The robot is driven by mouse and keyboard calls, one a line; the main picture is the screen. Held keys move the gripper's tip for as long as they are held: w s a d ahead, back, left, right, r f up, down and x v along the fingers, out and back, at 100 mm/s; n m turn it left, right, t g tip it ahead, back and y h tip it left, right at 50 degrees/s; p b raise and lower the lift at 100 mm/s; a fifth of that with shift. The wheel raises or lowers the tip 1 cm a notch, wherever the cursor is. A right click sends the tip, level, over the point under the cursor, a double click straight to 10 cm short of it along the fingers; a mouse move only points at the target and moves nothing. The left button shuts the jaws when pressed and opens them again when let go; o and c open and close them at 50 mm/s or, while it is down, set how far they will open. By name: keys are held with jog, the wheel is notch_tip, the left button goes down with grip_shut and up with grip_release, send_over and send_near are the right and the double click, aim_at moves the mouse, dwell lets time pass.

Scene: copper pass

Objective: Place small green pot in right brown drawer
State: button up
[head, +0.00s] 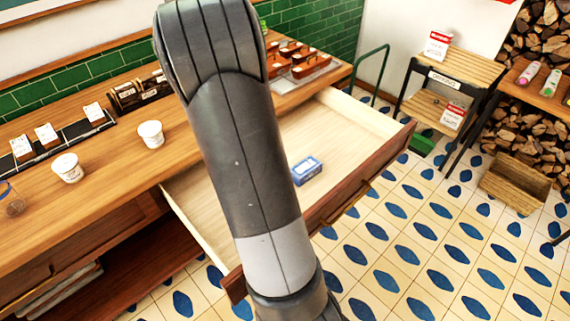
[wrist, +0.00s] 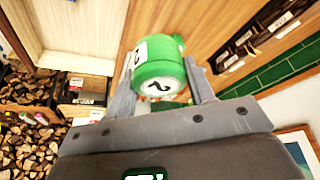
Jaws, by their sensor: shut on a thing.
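A small green pot (wrist: 160,62) with a pale label and a white end is between the fingers of my gripper (wrist: 162,84) in the wrist view. The gripper is shut on it. The brown drawer (head: 350,128) is pulled open below the counter in the head view, with a pale wooden inside and a small blue box (head: 307,170) lying in it. My arm crosses in front of the drawer and hides its middle. My gripper and the pot do not show in the head view. Pale wood, seemingly the drawer (wrist: 85,25), shows left of the pot in the wrist view.
Two white cups (head: 151,134) (head: 67,168) stand on the wooden counter (head: 110,190) at left. A tray of brown goods (head: 305,72) is on the counter behind the drawer. A shelf stand (head: 455,70) and stacked firewood are at right. The tiled floor before the drawer is clear.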

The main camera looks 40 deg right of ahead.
jog(key=s+a+r+m+g, duration=0.2)
jog(key=s+a+m, duration=0.3)
jog(key=s, duration=0.4)
jog(key=s+a+r+m+g+y, duration=0.15)
jog(key=s+a+m, duration=0.25)
jog(key=s+m, duration=0.4)
jog(key=s+a+r+m+g+h, duration=0.1)
jog(key=s+a+r+m+g, duration=0.25)
jog(key=s, duration=0.65)
jog(key=f, duration=1.6)
jog(key=f+m, duration=0.1)
jog(key=f, duration=1.5)
jog(key=f+m, duration=0.1)
jog(key=f, duration=1.6)
jog(key=shift+s+a+t+y, duration=0.2)
jog(key=shift+a+t+y, duration=0.1)
jog(key=shift+a+y, duration=0.05)
jog(key=shift+f, duration=0.1)
jog(key=o, duration=1.1)
jog(key=shift+c, duration=0.2)
